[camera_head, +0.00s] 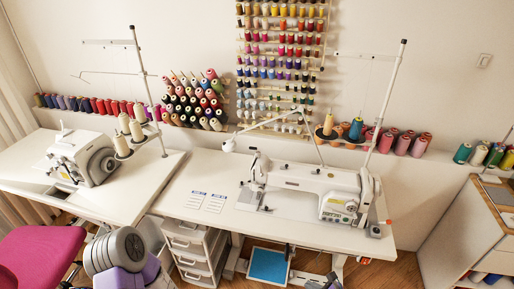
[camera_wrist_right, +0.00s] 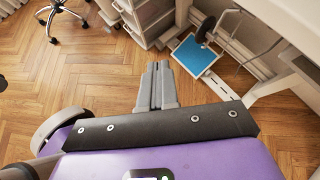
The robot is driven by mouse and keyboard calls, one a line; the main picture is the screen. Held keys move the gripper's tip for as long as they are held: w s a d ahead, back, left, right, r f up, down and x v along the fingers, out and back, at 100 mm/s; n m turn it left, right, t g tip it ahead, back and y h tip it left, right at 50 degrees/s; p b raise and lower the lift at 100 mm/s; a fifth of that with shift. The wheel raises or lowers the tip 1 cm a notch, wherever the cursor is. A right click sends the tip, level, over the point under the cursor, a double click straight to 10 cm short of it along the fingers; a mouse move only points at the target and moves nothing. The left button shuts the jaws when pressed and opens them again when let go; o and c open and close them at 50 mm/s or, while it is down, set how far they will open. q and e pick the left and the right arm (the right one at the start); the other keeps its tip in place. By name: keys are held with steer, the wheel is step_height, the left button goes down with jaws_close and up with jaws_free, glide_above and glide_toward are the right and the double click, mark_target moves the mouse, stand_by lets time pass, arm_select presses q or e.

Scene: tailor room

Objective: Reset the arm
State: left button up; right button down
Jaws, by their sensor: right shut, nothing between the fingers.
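My right gripper (camera_wrist_right: 160,66) shows in the right wrist view, with its grey fingers together and nothing between them. It points down over the wooden floor, short of the white drawer unit, and touches nothing that I can see. In the head view a grey and purple part of my own arm (camera_head: 122,252) shows at the lower left, in front of the left table; no fingertips can be made out there. My left gripper is not in view.
The white sewing table (camera_head: 160,205) carries a sewing machine (camera_head: 315,188). A second machine (camera_head: 88,158) stands on the left table. Drawers (camera_head: 192,250), a blue pad (camera_head: 268,266) and a pink chair (camera_head: 40,258) are low down.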

steer(key=s+a+f+n+g, duration=0.3)
steer(key=s+a+n+g, duration=0.2)
steer(key=s+a+n, duration=0.45)
steer(key=s+n+g+h, duration=0.2)
steer(key=s+n, duration=0.5)
steer(key=n, duration=0.8)
steer(key=shift+s+f+g+h, duration=0.4)
steer(key=shift+f, duration=0.05)
